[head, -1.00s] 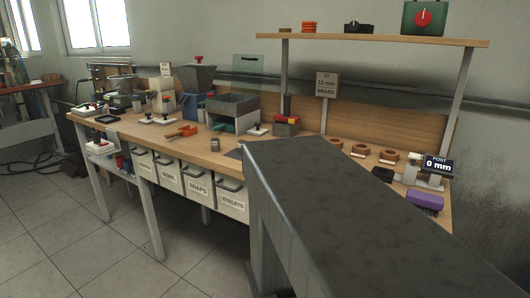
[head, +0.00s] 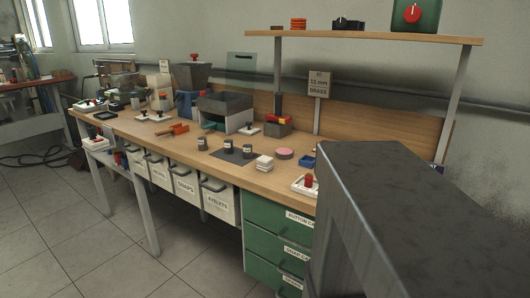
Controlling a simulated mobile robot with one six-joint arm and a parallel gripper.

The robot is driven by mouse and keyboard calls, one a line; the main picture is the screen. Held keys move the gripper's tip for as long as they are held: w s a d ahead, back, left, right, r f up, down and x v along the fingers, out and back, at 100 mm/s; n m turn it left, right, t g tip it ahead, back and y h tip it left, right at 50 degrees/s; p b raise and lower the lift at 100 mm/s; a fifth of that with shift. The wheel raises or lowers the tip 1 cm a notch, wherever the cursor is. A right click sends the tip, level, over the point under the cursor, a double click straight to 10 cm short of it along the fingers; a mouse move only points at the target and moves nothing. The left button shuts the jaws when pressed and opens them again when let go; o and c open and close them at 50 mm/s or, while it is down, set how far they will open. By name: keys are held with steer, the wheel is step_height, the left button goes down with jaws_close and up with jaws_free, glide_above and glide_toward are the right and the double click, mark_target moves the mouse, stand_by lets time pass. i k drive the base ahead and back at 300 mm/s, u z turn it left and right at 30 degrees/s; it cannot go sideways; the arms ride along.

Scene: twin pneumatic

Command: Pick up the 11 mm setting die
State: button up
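Three small dark grey cylinders stand on the bench in the head view: a left one (head: 203,143), a middle one (head: 228,146) and a right one (head: 247,152). The middle and right ones stand on or at a dark mat (head: 232,156) and seem to bear pale marks too small to read. They may be setting dies; I cannot tell which, if any, is the 11 mm one. A sign (head: 319,85) above the bench reads "11 mm BRASS". My gripper is not in view.
A large dark grey metal body (head: 400,210) fills the near right and hides the bench's right end. White blocks (head: 264,163), a pink disc (head: 284,154) and a red-button unit (head: 306,184) stand near the mat. Green drawers (head: 270,235) are below.

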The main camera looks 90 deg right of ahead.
mark_target(247, 148)
steer(key=z, duration=0.15)
steer(key=k, duration=0.45)
steer(key=z, duration=0.7)
steer(key=k, duration=0.95)
steer(key=u, duration=0.15)
steer(key=i, duration=0.85)
